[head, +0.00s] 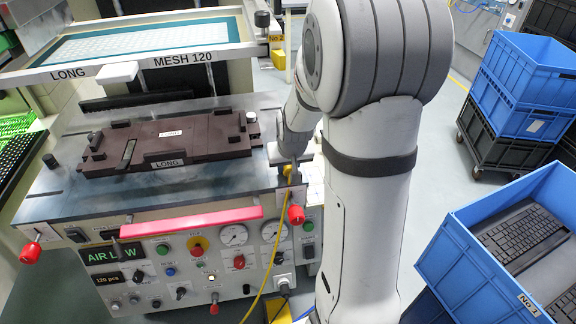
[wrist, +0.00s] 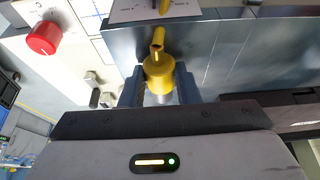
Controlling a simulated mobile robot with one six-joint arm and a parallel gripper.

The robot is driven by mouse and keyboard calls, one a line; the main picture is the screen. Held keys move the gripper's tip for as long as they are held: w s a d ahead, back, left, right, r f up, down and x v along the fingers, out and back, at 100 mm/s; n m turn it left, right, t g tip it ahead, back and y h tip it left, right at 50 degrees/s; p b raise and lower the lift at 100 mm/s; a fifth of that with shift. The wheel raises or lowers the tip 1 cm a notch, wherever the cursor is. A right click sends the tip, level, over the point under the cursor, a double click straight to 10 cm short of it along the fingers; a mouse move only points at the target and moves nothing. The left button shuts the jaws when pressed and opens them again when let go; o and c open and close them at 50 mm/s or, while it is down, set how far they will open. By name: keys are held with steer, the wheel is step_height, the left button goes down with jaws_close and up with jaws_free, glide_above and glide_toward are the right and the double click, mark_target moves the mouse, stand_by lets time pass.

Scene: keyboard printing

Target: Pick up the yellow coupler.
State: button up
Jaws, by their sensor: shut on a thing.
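The yellow coupler (wrist: 158,72) is between the two blue-grey fingers of my gripper (wrist: 160,90) in the wrist view, and the fingers are shut on it. A yellow stub points away from its body. In the head view the coupler (head: 290,170) shows small at the right front corner of the machine, with a yellow hose (head: 268,270) hanging below it. My arm hides part of that area. I cannot tell whether the coupler touches the machine.
The printing machine has a metal table (head: 60,205) with a dark brown fixture (head: 170,142) marked LONG. Red knobs (head: 296,214) stick out at its front edge. A blue crate (head: 470,235) with keyboards stands at right. Stacked blue crates (head: 520,75) stand behind it.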

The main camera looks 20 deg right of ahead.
mark_target(289, 168)
steer(key=shift+c, duration=0.5)
steer(key=shift+r, duration=0.5)
steer(key=v, duration=0.2)
steer(key=shift+s+r, duration=0.1)
steer(key=shift+r, duration=0.25)
steer(key=s+a+b, duration=0.3)
steer(key=s+b, duration=0.2)
steer(key=s, duration=1.1)
steer(key=shift+s+a+b, duration=0.2)
steer(key=shift+s+b, duration=0.15)
steer(key=shift+b, duration=0.05)
